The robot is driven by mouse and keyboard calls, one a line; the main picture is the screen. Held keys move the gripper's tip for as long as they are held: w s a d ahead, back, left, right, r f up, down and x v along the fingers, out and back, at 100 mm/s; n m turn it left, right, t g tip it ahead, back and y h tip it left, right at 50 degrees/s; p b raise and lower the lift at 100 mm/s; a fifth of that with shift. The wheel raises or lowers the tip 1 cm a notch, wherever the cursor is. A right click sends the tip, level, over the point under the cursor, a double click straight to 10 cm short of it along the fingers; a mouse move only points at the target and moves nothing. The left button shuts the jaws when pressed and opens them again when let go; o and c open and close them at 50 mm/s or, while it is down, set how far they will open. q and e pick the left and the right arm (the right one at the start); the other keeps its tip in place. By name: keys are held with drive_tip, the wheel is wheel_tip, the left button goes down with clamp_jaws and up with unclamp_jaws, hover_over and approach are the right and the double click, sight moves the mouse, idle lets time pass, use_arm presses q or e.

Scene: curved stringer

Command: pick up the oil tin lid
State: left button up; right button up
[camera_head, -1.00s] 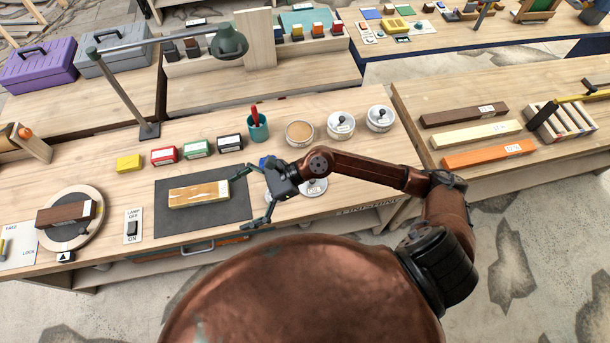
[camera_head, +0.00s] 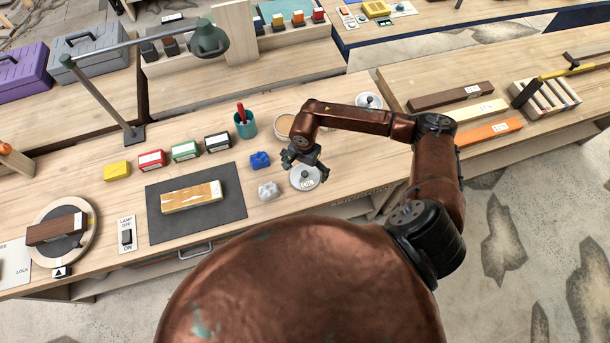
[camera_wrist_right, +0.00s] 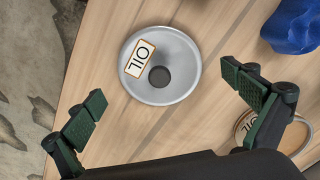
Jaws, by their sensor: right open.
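The oil tin lid (camera_head: 305,179) is a round silver disc with a dark knob and a white label. It lies flat on the bench in the head view, right of the grey cloth. In the right wrist view the lid (camera_wrist_right: 185,60) shows whole, its label reading OIL. My right gripper (camera_head: 302,163) is above the lid, pointing down, its fingers spread and empty. In the right wrist view its fingertips (camera_wrist_right: 163,88) are on either side of the lid's lower part, with gaps to the rim. My left gripper is not in view.
An open tin (camera_head: 283,125) stands behind my right gripper, partly hidden by my arm. A blue cloth (camera_head: 260,160) and a grey cloth (camera_head: 268,191) lie left of the lid. A lidded tin (camera_head: 369,101) stands farther right. A dark mat (camera_head: 232,208) holds a wooden piece.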

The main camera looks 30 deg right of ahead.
drive_tip(key=shift+f, duration=0.95)
